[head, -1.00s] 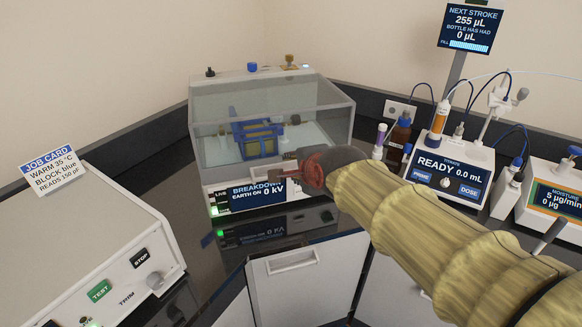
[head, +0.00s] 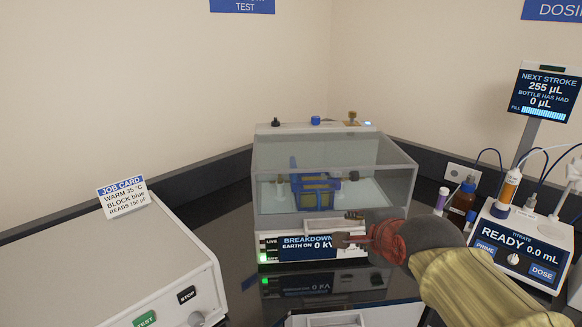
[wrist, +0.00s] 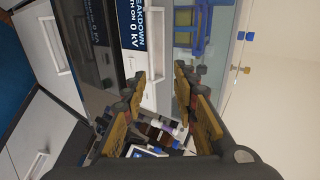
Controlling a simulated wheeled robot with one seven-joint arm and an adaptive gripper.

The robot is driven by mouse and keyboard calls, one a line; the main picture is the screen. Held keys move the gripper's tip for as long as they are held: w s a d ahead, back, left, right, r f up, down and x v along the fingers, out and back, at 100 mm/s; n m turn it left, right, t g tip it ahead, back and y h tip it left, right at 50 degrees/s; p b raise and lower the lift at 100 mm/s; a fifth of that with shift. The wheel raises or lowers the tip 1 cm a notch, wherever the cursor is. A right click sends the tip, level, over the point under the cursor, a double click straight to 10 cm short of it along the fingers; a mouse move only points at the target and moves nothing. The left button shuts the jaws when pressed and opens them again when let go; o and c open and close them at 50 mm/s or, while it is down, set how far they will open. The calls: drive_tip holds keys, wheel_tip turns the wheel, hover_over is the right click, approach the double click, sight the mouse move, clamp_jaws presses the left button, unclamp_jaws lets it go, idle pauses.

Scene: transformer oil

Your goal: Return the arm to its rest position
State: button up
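My gripper (head: 350,236) is at the end of my yellow-sleeved arm, in front of the breakdown tester (head: 330,185) in the head view. It overlaps the tester's front panel, which reads "BREAKDOWN, EARTH ON 0 kV"; I cannot tell whether it touches. In the wrist view my gripper (wrist: 157,85) has its two fingers apart with nothing held between them. The tester has a clear cover, and a blue frame (head: 316,190) stands inside it. The tester also shows at the top of the wrist view (wrist: 137,40).
A white unit (head: 120,265) with TEST and STOP buttons and a job card (head: 123,197) stands at left. A titrator (head: 520,250) stands at right, with a brown bottle (head: 462,198) and a purple vial (head: 441,201) beside it. White drawers are below the dark counter.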

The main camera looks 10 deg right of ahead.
drive_tip(key=s+a+f+n+g, duration=0.1)
drive_tip(key=s+f+n+g, duration=0.1)
drive_tip(key=s+n, duration=0.4)
drive_tip(key=s+a+f+n+g+p, duration=0.1)
drive_tip(key=s+f+n, duration=0.3)
drive_tip(key=s+n, duration=0.2)
drive_tip(key=s+a+f+n+g+p, duration=0.1)
drive_tip(key=s+a+f+n+g, duration=0.1)
drive_tip(key=s+f+n, duration=0.2)
drive_tip(key=shift+s+n+g+y, duration=0.35)
drive_tip(key=shift+s+n, duration=0.95)
drive_tip(key=shift+s, duration=0.45)
